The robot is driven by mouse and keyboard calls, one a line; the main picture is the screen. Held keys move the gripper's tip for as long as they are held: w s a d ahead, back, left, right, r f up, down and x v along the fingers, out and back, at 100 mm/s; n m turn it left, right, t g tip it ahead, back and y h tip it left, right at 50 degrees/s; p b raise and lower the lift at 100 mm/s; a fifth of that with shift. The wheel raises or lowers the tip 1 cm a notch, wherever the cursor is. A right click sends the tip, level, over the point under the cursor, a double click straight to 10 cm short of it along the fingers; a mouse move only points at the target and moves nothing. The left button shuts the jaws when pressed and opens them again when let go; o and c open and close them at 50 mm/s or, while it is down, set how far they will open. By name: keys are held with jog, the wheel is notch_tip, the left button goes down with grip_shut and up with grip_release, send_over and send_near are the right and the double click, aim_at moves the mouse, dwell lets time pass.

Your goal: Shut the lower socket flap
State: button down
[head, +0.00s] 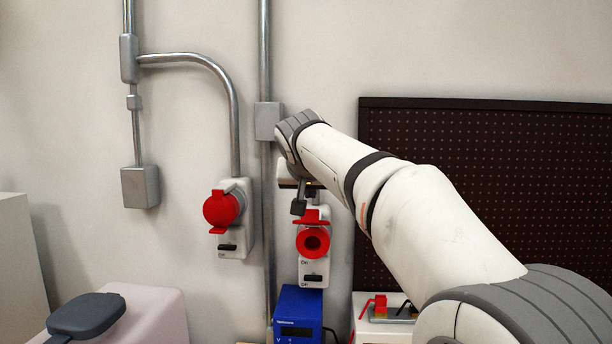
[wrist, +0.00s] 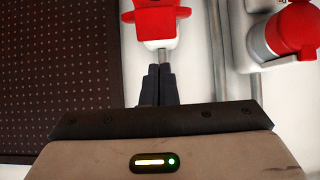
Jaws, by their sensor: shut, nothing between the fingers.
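The lower socket (head: 313,241) is red with a dark round opening, on a white housing in the middle of the head view. Its red flap (head: 311,216) stands raised at the top, leaving the opening uncovered. My gripper (head: 298,208) is shut and empty, just above and slightly left of the flap in the head view. In the wrist view the shut dark fingers (wrist: 158,72) point toward the red flap (wrist: 155,18); I cannot tell whether they touch it. The socket opening does not show there.
A second red socket (head: 221,207), its cover down, is on the wall to the left, also in the wrist view (wrist: 290,32). A vertical pipe (head: 264,60) runs between the sockets. A blue box (head: 298,313) stands below. A dark pegboard (head: 500,160) is at right.

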jog(key=shift+s+f, duration=0.35)
jog(key=shift+f, duration=0.45)
